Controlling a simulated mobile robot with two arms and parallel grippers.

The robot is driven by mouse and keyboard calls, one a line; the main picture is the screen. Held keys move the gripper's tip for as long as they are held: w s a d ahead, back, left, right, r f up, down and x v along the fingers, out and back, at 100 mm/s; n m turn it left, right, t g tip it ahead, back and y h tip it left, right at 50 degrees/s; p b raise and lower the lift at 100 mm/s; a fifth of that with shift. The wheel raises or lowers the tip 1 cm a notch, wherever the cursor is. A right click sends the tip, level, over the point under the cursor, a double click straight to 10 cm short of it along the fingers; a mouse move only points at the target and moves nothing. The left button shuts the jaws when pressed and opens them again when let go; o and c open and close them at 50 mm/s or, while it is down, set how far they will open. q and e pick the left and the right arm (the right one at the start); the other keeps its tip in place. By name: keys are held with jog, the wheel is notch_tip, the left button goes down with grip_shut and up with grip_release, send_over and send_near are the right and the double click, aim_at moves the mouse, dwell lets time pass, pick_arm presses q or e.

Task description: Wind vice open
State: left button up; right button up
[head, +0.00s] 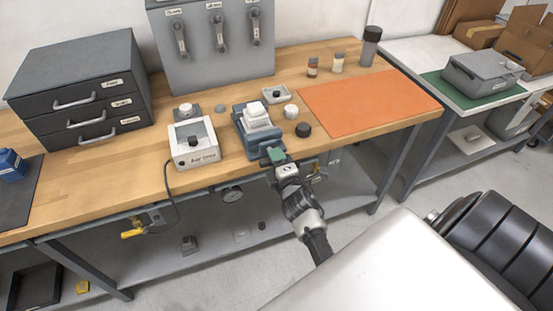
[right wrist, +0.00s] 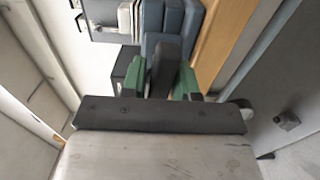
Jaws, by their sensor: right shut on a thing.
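The blue-grey vice (head: 252,144) stands at the front edge of the wooden bench, with a white block (head: 256,114) on top at its jaws. My right gripper (head: 275,156), with green fingers, is at the vice's front, low by the bench edge. In the right wrist view its green fingers (right wrist: 162,80) stand either side of a dark bar-like part, which looks like the vice handle (right wrist: 163,68). It is shut on that part. The jaw gap is too small to tell. My left gripper is not in view.
A white box device (head: 195,156) with a cable stands left of the vice. A dark round piece (head: 303,130) and a pale round piece (head: 291,111) lie to its right. An orange mat (head: 365,103) is clear. A grey drawer cabinet (head: 75,72) stands at left.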

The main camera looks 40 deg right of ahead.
jog(key=o, duration=0.8)
jog(key=shift+c, duration=0.2)
jog(key=b+v, duration=0.1)
jog(key=v, duration=0.9)
jog(key=shift+s+b, duration=0.4)
